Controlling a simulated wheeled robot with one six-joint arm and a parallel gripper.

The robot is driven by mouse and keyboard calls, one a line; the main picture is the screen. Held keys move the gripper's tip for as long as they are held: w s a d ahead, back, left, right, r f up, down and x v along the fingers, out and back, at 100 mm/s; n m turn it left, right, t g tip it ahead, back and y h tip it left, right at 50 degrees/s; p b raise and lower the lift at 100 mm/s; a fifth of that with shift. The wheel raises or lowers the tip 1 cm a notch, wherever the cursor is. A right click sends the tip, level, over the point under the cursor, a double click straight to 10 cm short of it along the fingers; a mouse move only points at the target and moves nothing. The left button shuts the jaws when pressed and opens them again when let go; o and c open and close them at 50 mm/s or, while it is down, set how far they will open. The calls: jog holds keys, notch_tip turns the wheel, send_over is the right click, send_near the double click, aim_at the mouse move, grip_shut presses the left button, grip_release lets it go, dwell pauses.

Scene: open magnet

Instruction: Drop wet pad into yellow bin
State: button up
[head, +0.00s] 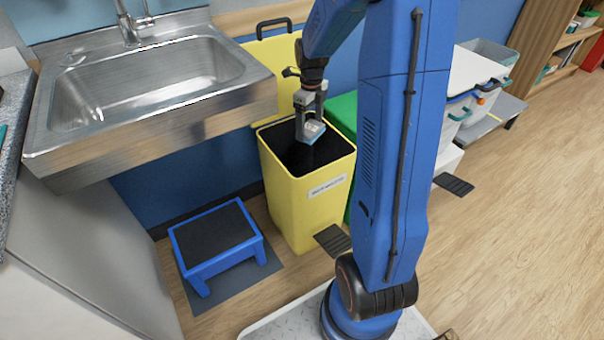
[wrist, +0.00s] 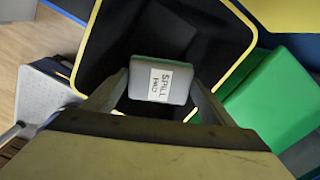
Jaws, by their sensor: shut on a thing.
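The yellow bin (head: 308,205) stands on the floor with its lid (head: 275,65) raised against the wall and its dark inside open. My gripper (head: 309,118) is over the bin's mouth, pointing down. It is shut on a grey pad (head: 313,131) with a white label. In the wrist view the pad (wrist: 144,68) reads "SPILL PAD" and sits between the fingers (wrist: 160,100), with the bin's dark opening (wrist: 110,40) behind it. I cannot tell whether the pad is wet, or exactly how high it is relative to the rim.
A steel sink (head: 150,85) is left of the bin. A blue step stool (head: 215,240) stands on the floor in front of the sink. A green bin (head: 343,113) is close on the right, partly hidden by my arm. White containers (head: 470,90) stand farther right; open wood floor lies at right.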

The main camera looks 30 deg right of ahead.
jog(key=shift+f, duration=1.65)
jog(key=o, duration=1.1)
jog(key=shift+r, duration=0.1)
notch_tip(320, 180, up, 17)
jog(key=shift+r, duration=0.1)
